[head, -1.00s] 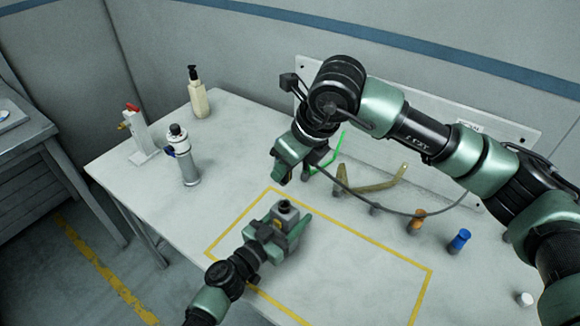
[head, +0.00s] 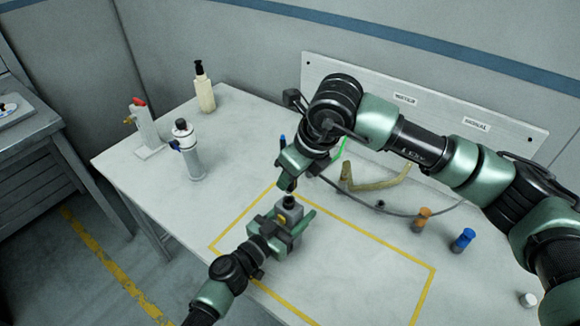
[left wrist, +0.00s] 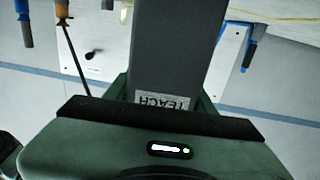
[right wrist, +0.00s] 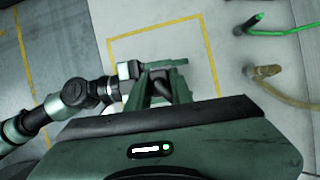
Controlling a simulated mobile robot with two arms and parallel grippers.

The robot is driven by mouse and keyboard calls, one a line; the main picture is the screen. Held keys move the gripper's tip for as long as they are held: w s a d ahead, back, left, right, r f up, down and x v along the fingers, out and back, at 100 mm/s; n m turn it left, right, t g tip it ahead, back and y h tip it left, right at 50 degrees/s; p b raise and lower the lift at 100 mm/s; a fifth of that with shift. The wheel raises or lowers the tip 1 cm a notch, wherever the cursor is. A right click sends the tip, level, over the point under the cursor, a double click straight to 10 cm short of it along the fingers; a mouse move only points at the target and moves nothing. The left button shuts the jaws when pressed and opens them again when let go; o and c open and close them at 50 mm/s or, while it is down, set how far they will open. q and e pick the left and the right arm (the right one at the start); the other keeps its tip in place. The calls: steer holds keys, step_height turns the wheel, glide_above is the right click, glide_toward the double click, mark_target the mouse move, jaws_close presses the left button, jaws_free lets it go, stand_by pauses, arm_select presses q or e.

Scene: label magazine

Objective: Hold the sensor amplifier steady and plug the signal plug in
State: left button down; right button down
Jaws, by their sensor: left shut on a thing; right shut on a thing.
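The sensor amplifier (head: 297,221) is a grey box with a dark round top, held upright inside the yellow outline on the table. My left gripper (head: 283,231) is shut on it. In the left wrist view, its grey face (left wrist: 172,50) carries an upside-down TEACH label. My right gripper (head: 289,183) is shut directly above the amplifier's top. The signal plug is mostly hidden between its fingers; a dark part (right wrist: 160,80) shows there in the right wrist view. A thin dark cable (head: 345,190) trails right from it. I cannot tell whether plug and amplifier touch.
A wall panel (head: 320,75) with labels, one reading SIGNAL, stands behind. Green (head: 340,150) and tan (head: 375,184) cables lie in front of it. Orange (head: 421,219) and blue (head: 463,240) plugs stand at right. Bottle (head: 204,95) and cylinder (head: 190,155) stand left. The outlined area's right side is clear.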

mark_target(290, 191)
steer(key=shift+f, duration=1.15)
steer(key=shift+f, duration=1.2)
stand_by(0.5)
steer(key=c, duration=1.2)
jaws_free()
steer(key=shift+o, duration=0.2)
steer(key=v, duration=1.2)
arm_select(q)
steer(key=shift+c, duration=2.2)
jaws_free()
